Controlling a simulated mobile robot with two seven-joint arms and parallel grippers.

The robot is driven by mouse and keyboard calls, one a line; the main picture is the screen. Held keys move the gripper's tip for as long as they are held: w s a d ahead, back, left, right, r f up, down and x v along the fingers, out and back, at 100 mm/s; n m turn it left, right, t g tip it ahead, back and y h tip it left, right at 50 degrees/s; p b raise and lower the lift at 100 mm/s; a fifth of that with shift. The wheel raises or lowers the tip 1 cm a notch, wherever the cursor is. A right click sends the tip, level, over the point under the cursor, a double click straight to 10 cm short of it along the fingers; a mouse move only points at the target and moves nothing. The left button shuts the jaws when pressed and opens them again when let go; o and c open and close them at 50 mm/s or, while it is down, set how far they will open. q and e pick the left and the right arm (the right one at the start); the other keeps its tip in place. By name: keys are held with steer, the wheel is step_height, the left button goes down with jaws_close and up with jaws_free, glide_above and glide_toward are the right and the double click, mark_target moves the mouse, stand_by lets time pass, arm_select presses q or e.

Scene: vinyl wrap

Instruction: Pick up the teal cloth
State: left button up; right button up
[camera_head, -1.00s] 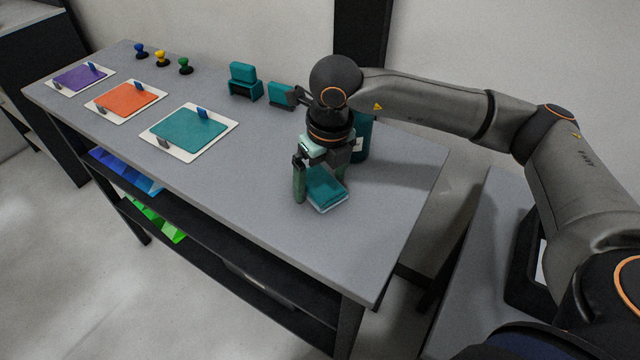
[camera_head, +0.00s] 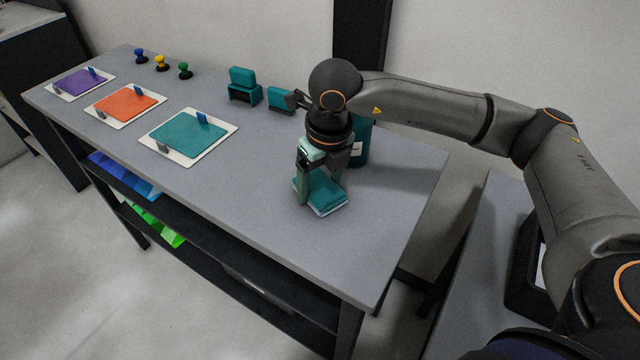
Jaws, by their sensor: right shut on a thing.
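The teal cloth (camera_head: 326,195) is a folded teal pad with a pale lower edge, at the right part of the grey table. My right gripper (camera_head: 318,192) points down over it and is shut on it, with one finger at its left side and the other partly hidden behind. I cannot tell whether the cloth is touching the table or slightly above it. My left gripper is not in view.
A teal container (camera_head: 361,142) stands just behind my right gripper. Teal blocks (camera_head: 243,86) sit at the back edge. White boards with teal (camera_head: 188,136), orange (camera_head: 125,103) and purple (camera_head: 80,82) sheets lie to the left. The table front is clear.

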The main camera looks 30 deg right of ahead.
step_height(320, 180, up, 3)
steer(key=shift+f, duration=0.1)
steer(key=s+a+r, duration=0.8)
steer(key=a+r, duration=0.2)
steer(key=a, duration=0.1)
steer(key=shift+s+b, duration=0.35)
steer(key=shift+b, duration=0.1)
steer(key=o, duration=0.9)
steer(key=shift+c, duration=0.2)
steer(key=c, duration=0.6)
steer(key=shift+o, duration=0.2)
